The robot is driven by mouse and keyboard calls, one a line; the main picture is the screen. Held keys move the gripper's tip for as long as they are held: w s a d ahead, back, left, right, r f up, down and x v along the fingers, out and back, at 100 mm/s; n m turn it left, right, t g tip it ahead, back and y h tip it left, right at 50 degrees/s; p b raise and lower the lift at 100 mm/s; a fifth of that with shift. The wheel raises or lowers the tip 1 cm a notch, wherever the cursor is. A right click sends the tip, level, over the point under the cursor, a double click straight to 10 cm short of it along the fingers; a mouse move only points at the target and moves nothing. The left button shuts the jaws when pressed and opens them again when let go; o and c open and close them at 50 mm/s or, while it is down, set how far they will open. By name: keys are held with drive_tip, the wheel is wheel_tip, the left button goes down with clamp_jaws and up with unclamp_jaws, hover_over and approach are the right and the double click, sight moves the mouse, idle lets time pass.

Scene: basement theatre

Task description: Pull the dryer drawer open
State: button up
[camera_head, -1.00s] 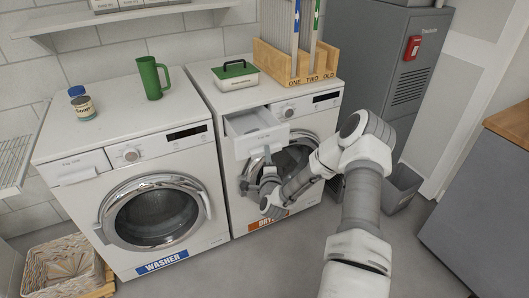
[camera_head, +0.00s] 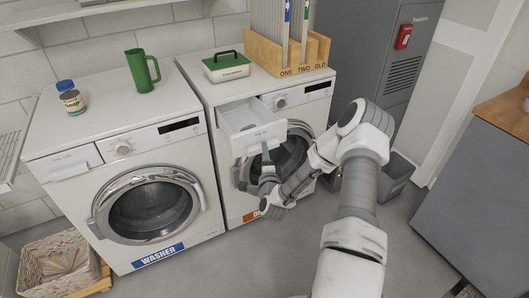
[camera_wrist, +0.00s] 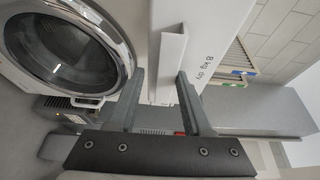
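The dryer (camera_head: 205,92) is the white front-loader on the right, with its round glass door shut. Its drawer (camera_head: 262,139) at the upper left is pulled well out, and the white inside shows from above. My gripper (camera_head: 267,152) is just in front of and below the drawer front, before the door. In the wrist view my gripper's two fingers (camera_wrist: 160,73) stand apart, with the drawer's handle lip (camera_wrist: 170,62) running between them. A gap shows beside the left finger; the right finger is close to the lip, and I cannot tell if it touches.
A washer (camera_head: 152,210) stands left of the dryer, with a green mug (camera_head: 143,75) and cans on top. A green-lidded box (camera_head: 226,67) and a wooden rack (camera_head: 262,50) stand on the dryer. A grey bin (camera_head: 397,178) is on the floor to the right.

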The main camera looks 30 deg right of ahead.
drive_tip(key=shift+o, duration=0.3)
drive_tip(key=shift+r, duration=0.2)
drive_tip(key=p+v, duration=0.1)
drive_tip(key=v, duration=1.6)
drive_tip(key=shift+s+f, duration=0.15)
drive_tip(key=shift+s, duration=0.05)
drive_tip(key=shift+w, duration=0.1)
